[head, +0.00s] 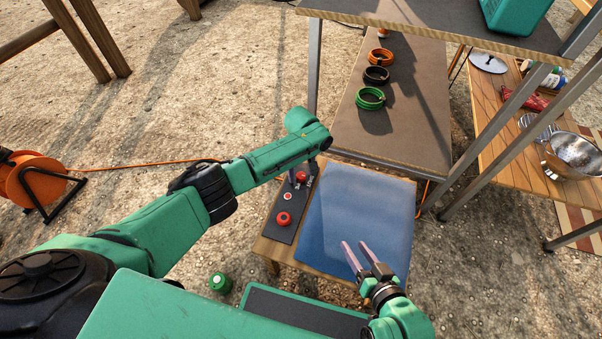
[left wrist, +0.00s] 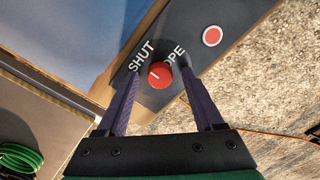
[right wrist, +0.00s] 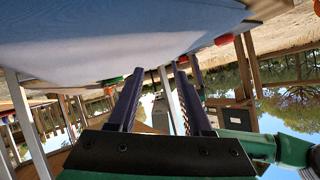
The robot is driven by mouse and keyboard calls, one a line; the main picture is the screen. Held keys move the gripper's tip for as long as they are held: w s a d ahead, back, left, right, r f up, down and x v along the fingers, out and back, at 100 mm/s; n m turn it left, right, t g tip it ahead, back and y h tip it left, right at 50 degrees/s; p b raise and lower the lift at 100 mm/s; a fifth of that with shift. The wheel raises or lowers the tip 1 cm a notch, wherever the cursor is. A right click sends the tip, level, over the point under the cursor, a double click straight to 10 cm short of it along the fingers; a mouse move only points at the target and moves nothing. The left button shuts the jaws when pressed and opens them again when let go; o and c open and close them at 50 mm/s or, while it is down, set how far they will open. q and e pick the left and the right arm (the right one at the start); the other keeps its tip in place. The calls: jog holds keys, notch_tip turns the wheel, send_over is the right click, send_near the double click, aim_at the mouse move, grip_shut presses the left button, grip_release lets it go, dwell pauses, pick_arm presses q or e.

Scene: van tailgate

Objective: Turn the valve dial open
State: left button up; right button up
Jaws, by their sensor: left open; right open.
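The red valve dial (left wrist: 160,75) sits on a dark panel (left wrist: 180,50) between the words SHUT and OPE, the latter's end hidden by a finger. Its face has a short pale mark; I cannot tell which word it points at. In the head view the dial (head: 301,176) is at the panel's far end. My left gripper (left wrist: 163,70) is open, with one finger on each side of the dial; I cannot tell whether they touch it. My right gripper (head: 354,257) is open and empty above the blue mat, well away from the dial.
The panel also carries a pale-ringed red light or button (left wrist: 212,36) and a larger red knob (head: 284,218). The blue mat (head: 350,215) is bare. A brown shelf (head: 405,110) with coiled straps stands beyond, with a metal post (head: 315,70) close to my left arm.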

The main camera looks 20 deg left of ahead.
pick_arm(q)
grip_shut()
